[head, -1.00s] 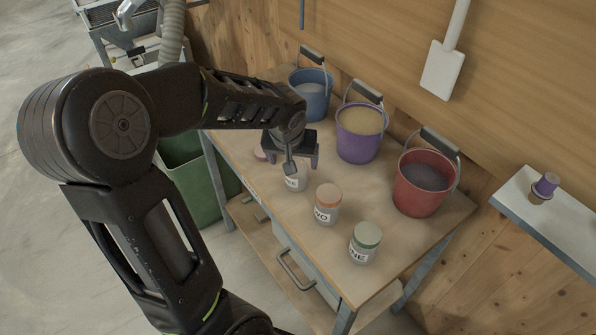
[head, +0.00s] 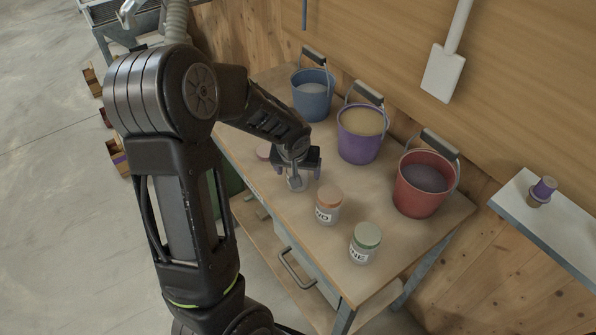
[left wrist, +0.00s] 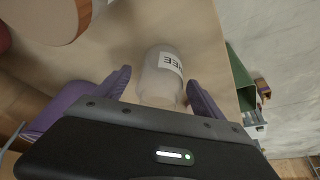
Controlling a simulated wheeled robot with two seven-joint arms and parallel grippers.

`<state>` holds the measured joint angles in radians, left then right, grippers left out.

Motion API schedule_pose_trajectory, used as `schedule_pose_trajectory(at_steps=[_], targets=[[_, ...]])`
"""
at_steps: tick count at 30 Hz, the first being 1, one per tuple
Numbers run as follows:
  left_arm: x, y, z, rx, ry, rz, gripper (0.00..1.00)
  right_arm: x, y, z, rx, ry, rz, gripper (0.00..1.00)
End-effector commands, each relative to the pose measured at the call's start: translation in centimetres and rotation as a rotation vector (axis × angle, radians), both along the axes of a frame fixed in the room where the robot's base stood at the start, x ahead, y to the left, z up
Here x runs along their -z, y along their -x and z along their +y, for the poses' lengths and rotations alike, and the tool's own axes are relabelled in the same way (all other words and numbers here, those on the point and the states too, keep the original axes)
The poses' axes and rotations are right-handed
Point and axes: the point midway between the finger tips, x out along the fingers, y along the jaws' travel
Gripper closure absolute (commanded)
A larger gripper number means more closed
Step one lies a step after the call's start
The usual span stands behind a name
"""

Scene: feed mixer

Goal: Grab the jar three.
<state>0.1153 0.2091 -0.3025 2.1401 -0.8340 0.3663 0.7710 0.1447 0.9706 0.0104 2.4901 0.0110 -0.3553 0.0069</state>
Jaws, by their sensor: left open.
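Jar three (head: 297,185) is a small clear jar with a white label, standing on the wooden workbench. In the left wrist view the jar (left wrist: 162,68) shows the letters "EE" on its label, and no lid is seen on it. My left gripper (head: 305,172) is at the jar with its fingers pointing down, partly hiding it. In the left wrist view the purple-grey fingers of the gripper (left wrist: 158,86) are open, one on each side of the jar, with gaps visible. My right gripper is not in view.
A pink lid (head: 264,152) lies behind jar three. Blue (head: 312,96), purple (head: 359,140) and red (head: 420,190) buckets line the back of the workbench (head: 400,262).

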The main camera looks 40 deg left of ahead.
Motion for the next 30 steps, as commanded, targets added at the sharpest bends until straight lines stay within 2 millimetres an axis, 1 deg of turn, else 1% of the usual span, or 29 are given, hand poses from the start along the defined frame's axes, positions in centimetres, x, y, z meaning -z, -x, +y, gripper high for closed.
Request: schedule_pose_trajectory(at_steps=[3, 20, 30], targets=[[0.56, -0.17, 0.10, 0.002, -0.001, 0.000, 0.20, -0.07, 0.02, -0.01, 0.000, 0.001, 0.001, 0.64], [0.54, -0.17, 0.09, 0.001, 0.000, 0.000, 0.20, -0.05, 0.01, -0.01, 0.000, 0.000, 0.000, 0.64], [0.54, -0.17, 0.09, 0.001, 0.000, 0.000, 0.47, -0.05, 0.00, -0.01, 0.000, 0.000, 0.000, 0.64]])
